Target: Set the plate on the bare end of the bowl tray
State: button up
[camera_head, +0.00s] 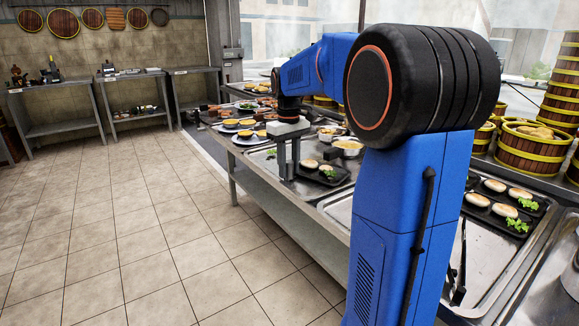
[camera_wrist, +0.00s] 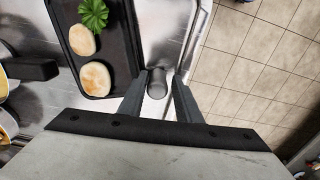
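A black rectangular plate (camera_head: 340,181) with pale round buns and green lettuce lies on the metal counter beside my gripper. It shows at the upper left of the wrist view (camera_wrist: 122,62). My gripper (camera_head: 290,174) points down at the counter's front side. In the wrist view its two fingers (camera_wrist: 158,92) are apart, with a dark grey rounded thing between them; I cannot tell what it is or whether they touch it. The plate lies left of the fingers there. A bowl (camera_head: 348,146) with yellow contents stands behind the plate; which tray is the bowl tray is unclear.
Plates with orange-filled bowls (camera_head: 247,136) stand farther along the counter. Another black plate with buns (camera_head: 504,205) lies on a metal tray at right, near tongs (camera_head: 459,270). The tiled floor (camera_head: 150,230) at left is clear.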

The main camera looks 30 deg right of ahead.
jog(key=shift+w+d+r, duration=0.1)
jog(key=shift+d+r, duration=0.1)
jog(key=shift+r, duration=0.95)
jog(key=shift+s+d+r, duration=0.1)
jog(key=shift+d+r, duration=0.15)
jog(key=shift+r, duration=0.9)
jog(key=shift+w+d+r, duration=0.1)
jog(key=shift+d+r, duration=0.1)
jog(key=shift+r, duration=0.95)
jog(key=shift+o, duration=0.2)
jog(key=o, duration=0.5)
notch_tip(320, 180, up, 17)
jog(key=shift+r, duration=0.15)
dwell(0.6)
